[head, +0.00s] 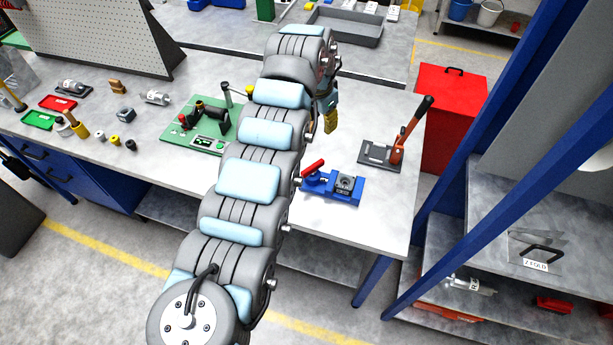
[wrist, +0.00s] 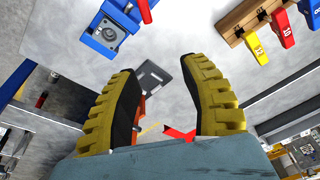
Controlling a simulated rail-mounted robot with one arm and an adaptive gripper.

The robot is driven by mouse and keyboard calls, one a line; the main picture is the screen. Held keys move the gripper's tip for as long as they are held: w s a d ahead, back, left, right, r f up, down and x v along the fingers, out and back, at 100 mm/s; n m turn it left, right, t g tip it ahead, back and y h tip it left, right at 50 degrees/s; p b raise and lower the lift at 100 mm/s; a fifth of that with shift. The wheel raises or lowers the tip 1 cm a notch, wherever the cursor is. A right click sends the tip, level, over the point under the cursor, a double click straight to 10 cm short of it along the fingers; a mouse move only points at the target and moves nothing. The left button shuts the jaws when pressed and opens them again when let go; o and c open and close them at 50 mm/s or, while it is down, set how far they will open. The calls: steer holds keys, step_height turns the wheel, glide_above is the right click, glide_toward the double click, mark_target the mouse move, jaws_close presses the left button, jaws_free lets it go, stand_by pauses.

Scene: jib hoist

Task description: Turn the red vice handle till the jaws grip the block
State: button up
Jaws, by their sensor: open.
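The blue vice (head: 336,193) stands near the front edge of the workbench, right of my arm, with its red handle (head: 312,168) at its left end. A grey block (head: 345,183) sits at the vice's jaws; I cannot tell whether they touch it. In the wrist view the vice (wrist: 98,43) is at the upper left, its red handle (wrist: 145,10) partly cut off by the top edge. My gripper (wrist: 163,80) has ridged yellow fingers, spread apart with nothing between them. In the head view my gripper (head: 330,112) is above and behind the vice, apart from it, mostly hidden by my arm.
An orange-handled lever press (head: 395,150) stands right of the vice. A green board with a fixture (head: 205,130) lies left of my arm. A red cabinet (head: 452,110) and blue posts are at the right. Bench around the vice is bare.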

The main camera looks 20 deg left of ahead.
steer(key=g+b, duration=0.1)
steer(key=g, duration=0.1)
glide_above(307, 170)
step_height(307, 170, down, 16)
steer(key=shift+f+b, duration=0.25)
steer(key=shift+b, duration=0.1)
stand_by(0.3)
jaws_close()
